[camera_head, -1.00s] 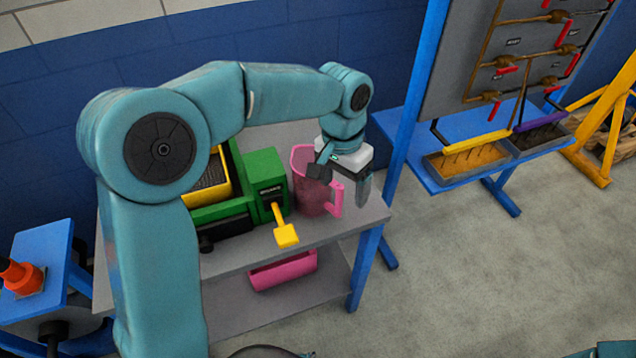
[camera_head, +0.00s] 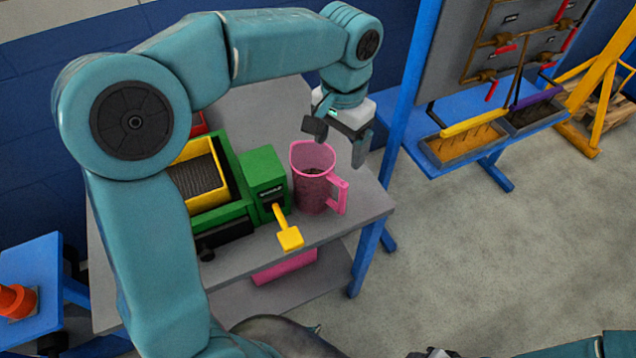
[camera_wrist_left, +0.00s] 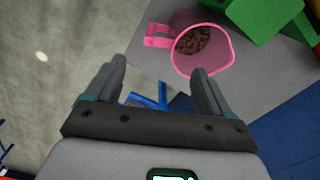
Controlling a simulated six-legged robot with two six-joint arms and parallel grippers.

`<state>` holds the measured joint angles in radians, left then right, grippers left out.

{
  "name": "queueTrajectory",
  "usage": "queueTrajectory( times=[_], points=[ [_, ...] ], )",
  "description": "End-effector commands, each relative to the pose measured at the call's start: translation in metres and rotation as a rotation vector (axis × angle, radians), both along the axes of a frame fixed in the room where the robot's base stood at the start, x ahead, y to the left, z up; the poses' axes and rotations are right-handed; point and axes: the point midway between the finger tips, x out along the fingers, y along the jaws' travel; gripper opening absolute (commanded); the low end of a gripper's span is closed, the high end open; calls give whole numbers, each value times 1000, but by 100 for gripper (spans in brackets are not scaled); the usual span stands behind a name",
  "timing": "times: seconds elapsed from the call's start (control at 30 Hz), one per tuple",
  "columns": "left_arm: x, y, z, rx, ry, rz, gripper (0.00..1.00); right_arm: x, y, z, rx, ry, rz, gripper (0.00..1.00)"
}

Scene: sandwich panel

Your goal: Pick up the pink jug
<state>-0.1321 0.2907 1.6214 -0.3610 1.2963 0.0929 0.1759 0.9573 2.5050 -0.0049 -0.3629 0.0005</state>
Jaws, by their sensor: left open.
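The pink jug (camera_head: 313,190) stands upright on the grey table (camera_head: 354,222), with its handle toward the right and dark brown bits inside. My left gripper (camera_head: 336,150) is open and empty, above and slightly right of the jug, apart from it. In the left wrist view the jug (camera_wrist_left: 205,48) lies beyond the fingertips, its handle to the left, and the open fingers (camera_wrist_left: 160,82) have nothing between them. My right gripper cannot be made out; only small parts of my body show at the bottom edge.
A green machine (camera_head: 262,176) with a yellow lever (camera_head: 289,236) stands just left of the jug. A pink container (camera_head: 285,268) sits on the lower shelf. A blue post (camera_head: 408,100) rises to the right, beside a blue bench with trays (camera_head: 465,148).

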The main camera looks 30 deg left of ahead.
Motion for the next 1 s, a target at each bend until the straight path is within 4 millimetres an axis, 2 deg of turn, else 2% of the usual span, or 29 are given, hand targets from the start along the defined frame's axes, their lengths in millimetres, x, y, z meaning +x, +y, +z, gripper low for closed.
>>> queueTrajectory(
  times=[0.03,0.2,0.47,0.7,0.8,1.0],
  points=[
    [-2,0,-14,1,5,1,82,0,0,-2,0,0,0,43],
    [-1,0,-48,0,3,0,82,0,0,-3,0,0,0,43],
    [0,0,-70,0,2,-2,82,0,0,-1,0,0,0,43],
    [1,-1,-107,0,2,-3,82,0,0,2,0,0,0,43],
    [1,-1,-114,0,0,-4,82,0,0,2,0,0,0,43],
    [1,-1,-115,0,-1,-3,82,0,0,2,0,0,0,43]
  ],
)
